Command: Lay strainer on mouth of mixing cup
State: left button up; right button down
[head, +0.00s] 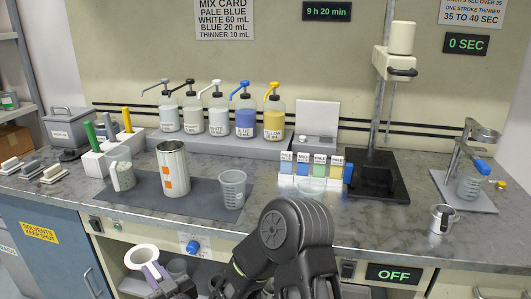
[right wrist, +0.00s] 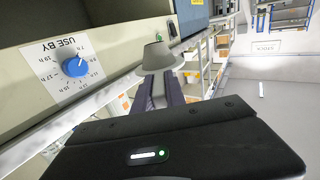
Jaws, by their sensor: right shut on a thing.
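My right gripper (head: 158,274) is at the bottom left of the head view, in front of and below the counter edge. Its fingers are shut on the strainer (head: 141,248), a pale ring with a cone. In the right wrist view the strainer (right wrist: 158,57) sits between the tips of the fingers (right wrist: 171,92). The mixing cup, seemingly the clear graduated cup (head: 232,188), stands upright on the dark mat (head: 207,204), apart from the strainer, which is lower and to its left. My left gripper is not in view.
On the mat, a metal can (head: 172,166) with orange marks and a clear jug (head: 121,171) stand left of the cup. Pump bottles (head: 218,118) line the back. A small metal cup (head: 443,219) stands at right. A blue knob (head: 193,246) sits on the counter front.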

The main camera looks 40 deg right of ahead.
jog(key=shift+d, duration=0.2)
jog(key=shift+a, duration=0.15)
jog(key=s+d+r+m+g+h+p, duration=0.1)
jog(key=s+d+r+m+h+p, duration=0.2)
jog(key=d+r, duration=2)
jog(key=d+m+h+p, duration=0.2)
jog(key=d+h+p, duration=0.1)
jog(key=h, duration=0.1)
jog(key=shift+r+g+h, duration=0.3)
jog(key=shift+r, duration=0.1)
jog(key=shift+d, duration=0.1)
